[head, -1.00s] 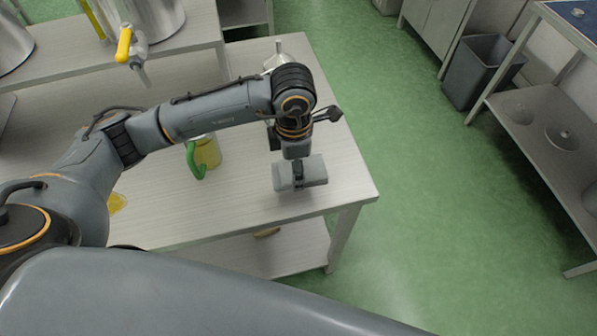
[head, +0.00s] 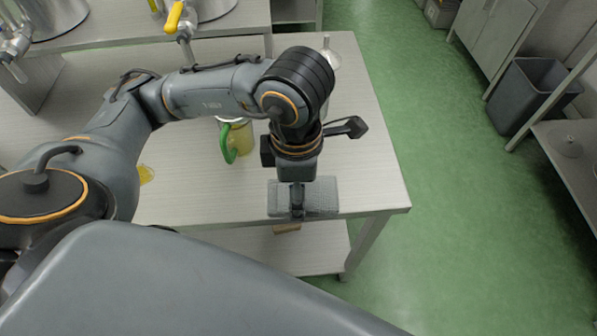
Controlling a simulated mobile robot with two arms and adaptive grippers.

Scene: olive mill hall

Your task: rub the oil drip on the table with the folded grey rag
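The folded grey rag (head: 322,196) is at the front right of the steel table (head: 372,170), between the fingers of my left gripper (head: 297,207). The gripper points down and looks shut on the rag's middle, with rag showing on both sides. The rag overlaps the table's front edge in the picture and appears lifted, though its height is hard to judge. The yellow oil drip (head: 147,174) is on the table to the left, partly hidden behind my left arm. My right gripper is not in view.
A jug of yellow oil (head: 243,140) with a green handle stands between drip and rag, partly behind my arm. A clear glass vessel (head: 331,58) stands behind my wrist. A steel vat with a yellow-handled tap (head: 174,17) is at the back.

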